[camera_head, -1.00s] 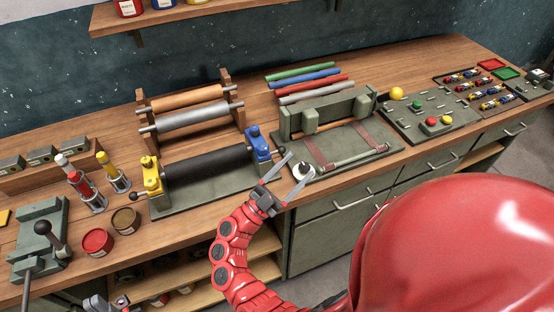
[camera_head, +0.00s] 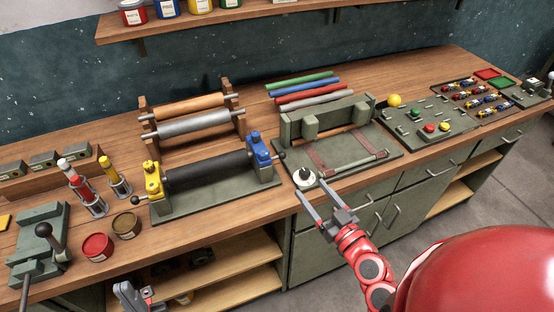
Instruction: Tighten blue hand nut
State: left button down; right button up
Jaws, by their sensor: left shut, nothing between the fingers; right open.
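The blue hand nut (camera_head: 254,136) sits on top of the blue end bracket (camera_head: 261,155), at the right end of the black roller (camera_head: 205,170). No gripper touches it. My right gripper (camera_head: 312,190) is open in front of the bench edge, right of and below the blue bracket, with its fingers pointing at a round white-and-black piece (camera_head: 304,178). Nothing shows between its fingers. My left gripper (camera_head: 126,291) is at the lower left, below the bench top, shut and empty, partly cut off by the picture edge.
A yellow bracket (camera_head: 153,178) with a black ball handle holds the roller's left end. Behind stands a wooden rack (camera_head: 236,113) with copper and grey rollers. Red (camera_head: 96,247) and brown (camera_head: 126,224) tins stand front left. A green press fixture (camera_head: 330,121) stands to the right.

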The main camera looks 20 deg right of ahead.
jog(key=a+n+y, duration=0.1)
jog(key=a, duration=0.2)
jog(key=p, duration=0.4)
send_near(267, 156)
jog(key=w+r, duration=0.1)
jog(key=w, duration=0.2)
jog(key=shift+g, duration=0.3)
jog(key=x, duration=0.1)
jog(key=p+x, duration=0.1)
jog(key=x, duration=0.3)
jog(key=shift+w+a+f, duration=0.1)
jog(key=shift+a+f, duration=0.15)
jog(key=shift+w+a+p, duration=0.15)
jog(key=shift+w+p, duration=0.2)
jog(key=shift+w, duration=0.2)
grip_shut()
